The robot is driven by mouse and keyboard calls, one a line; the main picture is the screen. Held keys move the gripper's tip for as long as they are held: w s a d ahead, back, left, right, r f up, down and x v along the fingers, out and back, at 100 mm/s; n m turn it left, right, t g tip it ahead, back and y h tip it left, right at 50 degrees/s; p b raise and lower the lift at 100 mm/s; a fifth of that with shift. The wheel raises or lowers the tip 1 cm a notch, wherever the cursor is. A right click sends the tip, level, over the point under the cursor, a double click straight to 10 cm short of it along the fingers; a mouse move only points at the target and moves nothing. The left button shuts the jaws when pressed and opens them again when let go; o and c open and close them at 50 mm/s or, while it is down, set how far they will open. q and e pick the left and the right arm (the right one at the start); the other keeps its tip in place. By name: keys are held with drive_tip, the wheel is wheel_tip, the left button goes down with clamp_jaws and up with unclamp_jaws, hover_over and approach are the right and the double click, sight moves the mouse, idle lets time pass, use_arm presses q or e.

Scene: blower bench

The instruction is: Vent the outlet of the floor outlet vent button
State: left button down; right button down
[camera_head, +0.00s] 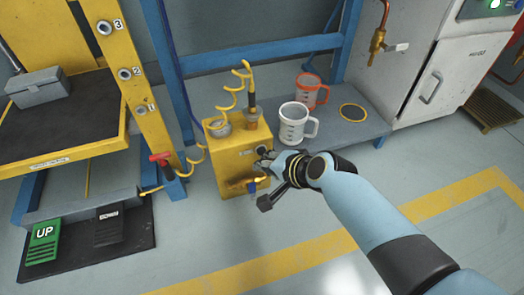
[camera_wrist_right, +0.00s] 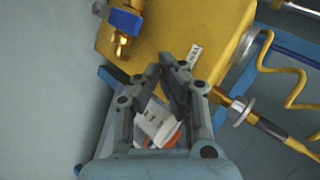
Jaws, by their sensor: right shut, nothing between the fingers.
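The yellow outlet box (camera_head: 226,156) stands on the floor beside the blue bench frame, and its face fills the top of the right wrist view (camera_wrist_right: 165,22). My right gripper (camera_head: 264,162) is at the box's right front side, fingers together and empty. In the right wrist view the fingertips (camera_wrist_right: 173,62) point at the yellow face, close to a small white label (camera_wrist_right: 194,53). I cannot tell whether they touch it. I cannot make out the vent button clearly; the fingers may cover it. A brass outlet valve with a blue handle (camera_wrist_right: 124,20) is on the same box. My left gripper is out of view.
A coiled yellow hose (camera_head: 240,85) rises from the box. A white jug (camera_head: 295,122) and an orange-rimmed jug (camera_head: 310,88) stand on the low shelf behind. A pedal pad with a green UP pedal (camera_head: 43,243) is at left. The floor in front is clear.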

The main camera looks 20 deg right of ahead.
drive_tip(key=shift+w, duration=0.2)
idle(0.4)
drive_tip(key=shift+w, duration=0.25)
drive_tip(key=shift+w, duration=0.4)
idle(1.4)
drive_tip(key=shift+s, duration=0.1)
idle(1.6)
drive_tip(key=shift+s+p, duration=0.45)
drive_tip(key=shift+s, duration=0.25)
drive_tip(key=shift+s+d+p, duration=0.1)
drive_tip(key=shift+s+p, duration=0.35)
drive_tip(key=shift+s, duration=2.1)
